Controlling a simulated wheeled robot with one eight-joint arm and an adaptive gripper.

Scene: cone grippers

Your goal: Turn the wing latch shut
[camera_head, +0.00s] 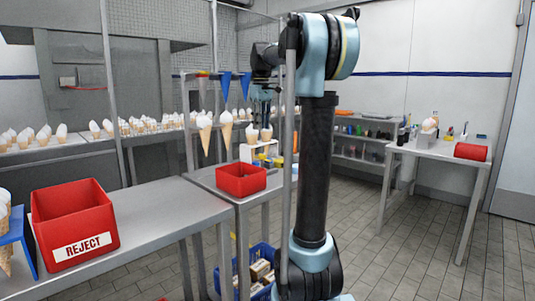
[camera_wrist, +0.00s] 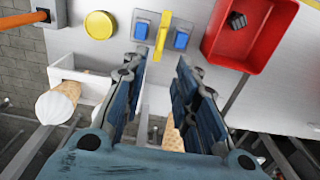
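In the wrist view a narrow yellow bar (camera_wrist: 162,36), which looks like the wing latch, stands upright in the picture between two blue pads on a pale panel (camera_wrist: 115,62). My gripper (camera_wrist: 161,58) is open. Its two blue-grey fingers point toward the panel, with the lower end of the bar between the tips in the picture. I cannot tell whether they touch it. In the head view my gripper (camera_head: 261,108) hangs near the hanging cones, partly behind my arm. I cannot make out the latch in the head view.
A red bin (camera_wrist: 240,55) holding a small dark block is right of the latch. A round yellow disc (camera_wrist: 99,25) and a cone (camera_wrist: 58,103) in a white holder are to the left. Another cone (camera_wrist: 172,137) shows between my fingers. A red REJECT bin (camera_head: 73,218) stands on the left bench.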

